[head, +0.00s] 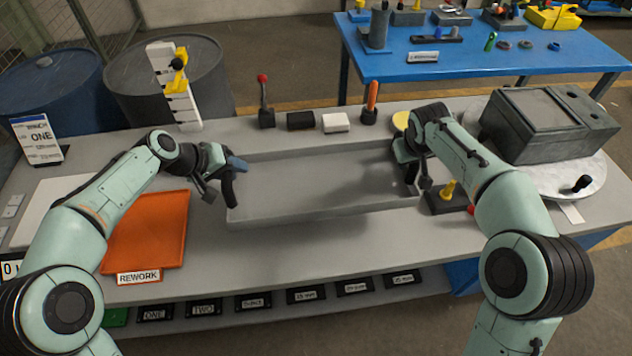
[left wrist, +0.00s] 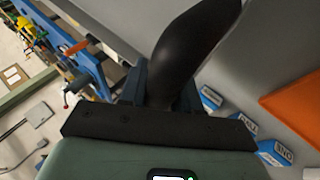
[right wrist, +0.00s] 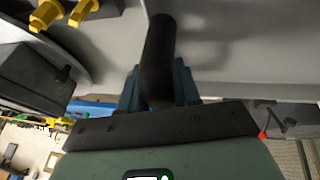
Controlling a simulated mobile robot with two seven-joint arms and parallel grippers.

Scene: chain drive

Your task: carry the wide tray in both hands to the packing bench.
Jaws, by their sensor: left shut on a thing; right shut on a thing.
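The wide grey tray (head: 320,208) is empty and lies across the middle of the grey workbench area, with a black handle at each end. I cannot tell whether it rests on the bench or hangs just above it. My left gripper (head: 232,167) is shut on the left handle (head: 228,190); the black grip also fills the left wrist view (left wrist: 190,50). My right gripper (head: 402,158) is shut on the right handle, mostly hidden by the gripper in the head view but clear in the right wrist view (right wrist: 159,55). No packing bench label is readable.
A blue table (head: 490,65) with several parts stands behind, across a floor gap. Barrels (head: 165,80) stand at the back left.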

